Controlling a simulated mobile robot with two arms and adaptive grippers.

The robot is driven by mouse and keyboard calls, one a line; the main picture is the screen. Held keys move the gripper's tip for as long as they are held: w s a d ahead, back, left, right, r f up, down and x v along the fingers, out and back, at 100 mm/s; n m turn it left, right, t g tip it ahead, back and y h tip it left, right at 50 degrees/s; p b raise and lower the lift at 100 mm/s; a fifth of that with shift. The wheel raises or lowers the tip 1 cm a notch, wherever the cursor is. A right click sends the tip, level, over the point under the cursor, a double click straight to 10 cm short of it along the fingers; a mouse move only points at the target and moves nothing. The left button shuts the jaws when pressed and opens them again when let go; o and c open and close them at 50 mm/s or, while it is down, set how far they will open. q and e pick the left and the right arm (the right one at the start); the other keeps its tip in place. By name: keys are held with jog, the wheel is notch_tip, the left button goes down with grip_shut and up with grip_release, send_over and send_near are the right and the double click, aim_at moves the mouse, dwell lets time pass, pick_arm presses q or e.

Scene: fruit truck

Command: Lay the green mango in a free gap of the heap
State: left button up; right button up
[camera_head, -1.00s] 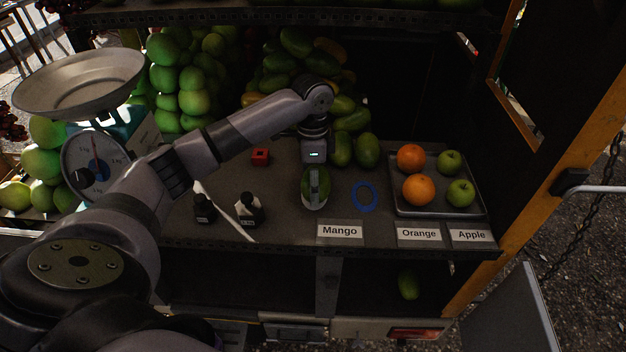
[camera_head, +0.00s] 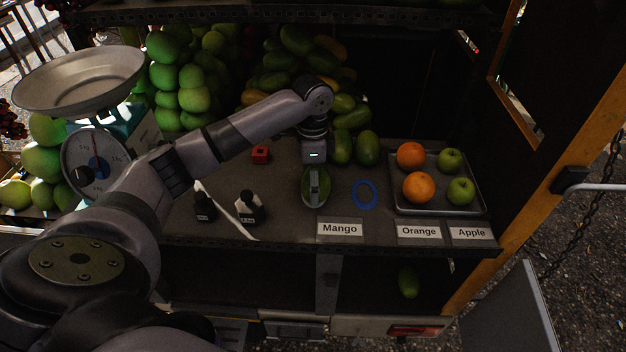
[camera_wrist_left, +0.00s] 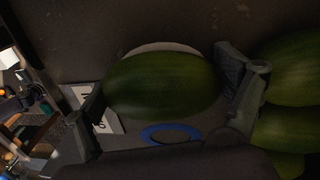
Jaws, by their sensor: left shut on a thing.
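The green mango (camera_head: 325,187) is held by my left gripper (camera_head: 316,184) over the counter, behind the Mango label. In the left wrist view the mango (camera_wrist_left: 162,86) lies between the two fingers of my left gripper (camera_wrist_left: 165,88), which is shut on it. Part of a pale round thing shows behind the mango there. The heap of green and yellow mangoes (camera_head: 297,40) stands at the back of the counter, partly hidden by my left arm. Two green mangoes (camera_head: 367,148) lie at its front edge, right of the gripper. My right gripper is not in view.
A blue ring (camera_head: 364,181) lies right of the held mango. A metal tray (camera_head: 439,205) with oranges and apples stands further right. Two small dark bottles (camera_head: 249,209) and a red cube (camera_head: 260,155) are on the left. The scale (camera_head: 92,160) stands far left.

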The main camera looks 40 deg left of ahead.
pick_arm(q)
jog(key=o, duration=0.6)
dwell(0.3)
jog(key=shift+r, duration=3)
